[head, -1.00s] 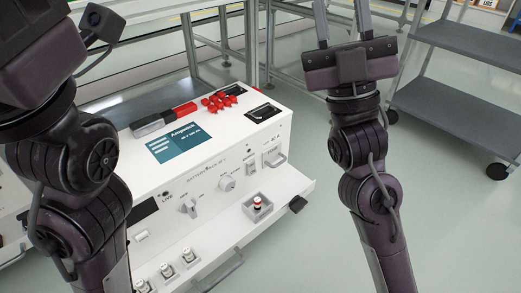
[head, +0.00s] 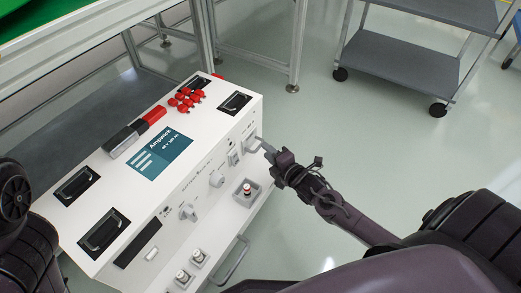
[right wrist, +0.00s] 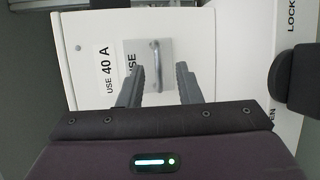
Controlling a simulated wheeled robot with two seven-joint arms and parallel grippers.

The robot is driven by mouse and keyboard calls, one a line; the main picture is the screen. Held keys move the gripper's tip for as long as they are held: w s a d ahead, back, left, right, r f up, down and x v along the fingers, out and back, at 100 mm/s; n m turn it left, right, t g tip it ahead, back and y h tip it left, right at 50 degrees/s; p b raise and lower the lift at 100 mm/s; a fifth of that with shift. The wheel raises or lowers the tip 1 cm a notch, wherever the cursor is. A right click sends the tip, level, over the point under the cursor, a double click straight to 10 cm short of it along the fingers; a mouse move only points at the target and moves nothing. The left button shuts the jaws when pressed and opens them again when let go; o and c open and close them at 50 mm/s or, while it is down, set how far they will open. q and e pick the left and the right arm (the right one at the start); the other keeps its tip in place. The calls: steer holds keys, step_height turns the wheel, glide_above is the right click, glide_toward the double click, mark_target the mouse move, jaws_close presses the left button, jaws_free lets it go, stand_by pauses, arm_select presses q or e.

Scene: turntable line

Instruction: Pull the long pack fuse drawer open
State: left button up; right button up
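The battery pack (head: 205,165) is a long white box with a screen and knobs. The fuse drawer (right wrist: 133,50) is a small pale front with a metal bar handle (right wrist: 157,66), beside a "USE 40 A" label in the right wrist view. The drawer (head: 251,143) is at the right end of the pack's front in the head view and looks flush with the panel. My right gripper (right wrist: 159,68) is open, with one finger on each side of the handle in the wrist view; contact cannot be told. My left gripper is not in view.
A white ledge with a fuse holder (head: 246,192) and several small posts juts out below the panel. A black knob (right wrist: 294,78) stands beside the drawer in the wrist view. A grey trolley (head: 400,68) is at the back right, with clear floor before it.

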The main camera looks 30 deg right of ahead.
steer(key=b+x, duration=0.1)
steer(key=x, duration=0.2)
steer(key=shift+w, duration=0.2)
steer(key=shift+c, duration=0.2)
jaws_close()
